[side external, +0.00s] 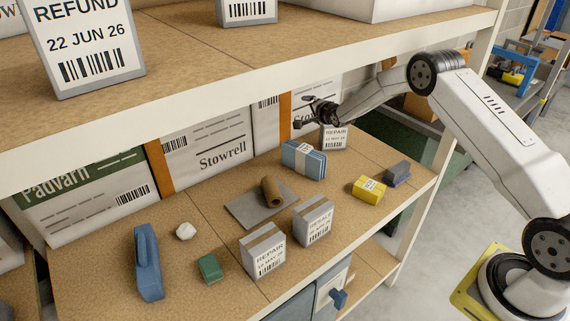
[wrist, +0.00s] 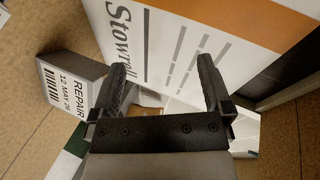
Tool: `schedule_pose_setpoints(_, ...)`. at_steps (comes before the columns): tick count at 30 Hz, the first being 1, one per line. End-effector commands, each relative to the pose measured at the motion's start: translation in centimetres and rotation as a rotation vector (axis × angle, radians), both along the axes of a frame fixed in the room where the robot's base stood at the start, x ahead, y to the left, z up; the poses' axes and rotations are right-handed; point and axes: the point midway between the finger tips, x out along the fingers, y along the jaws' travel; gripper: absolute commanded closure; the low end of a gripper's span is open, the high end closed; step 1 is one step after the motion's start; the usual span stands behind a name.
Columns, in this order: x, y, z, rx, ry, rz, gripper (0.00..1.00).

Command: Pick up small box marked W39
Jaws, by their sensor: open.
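No marking W39 can be read in either view. A small yellow box (side external: 369,189) with a white label lies near the shelf's right front; its print is too small to read. A blue box (side external: 304,160) with a white label lies left of it, its print also unreadable. My gripper (side external: 318,112) is at the back of the shelf, above a grey box labelled REPAIR (side external: 334,137). In the wrist view my gripper (wrist: 162,68) is open and empty, facing a large Stowrell carton (wrist: 150,20). The grey REPAIR box (wrist: 72,88) shows left of the fingers.
Two grey labelled boxes (side external: 264,250) (side external: 315,220) stand at the front edge. A brown roll (side external: 271,192) lies on a grey plate (side external: 245,210). A dark block (side external: 397,174) sits by the yellow box. The upper shelf (side external: 250,64) overhangs. Large cartons (side external: 207,150) line the back.

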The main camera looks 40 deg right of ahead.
Motion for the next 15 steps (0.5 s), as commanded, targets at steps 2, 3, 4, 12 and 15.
schedule_pose_setpoints(2, -1.6, -3.3, 0.6, -0.055, -0.039, -0.010, 0.00)
schedule_pose_setpoints(3, -2.5, -4.8, 1.0, -0.089, -0.058, -0.009, 0.00)
schedule_pose_setpoints(4, -3.3, -5.8, 1.2, -0.116, -0.071, -0.007, 0.00)
schedule_pose_setpoints(12, -12.7, -12.9, 1.2, -0.429, -0.124, 0.086, 0.00)
schedule_pose_setpoints(15, -16.9, -13.6, -0.4, -0.567, -0.100, 0.165, 0.00)
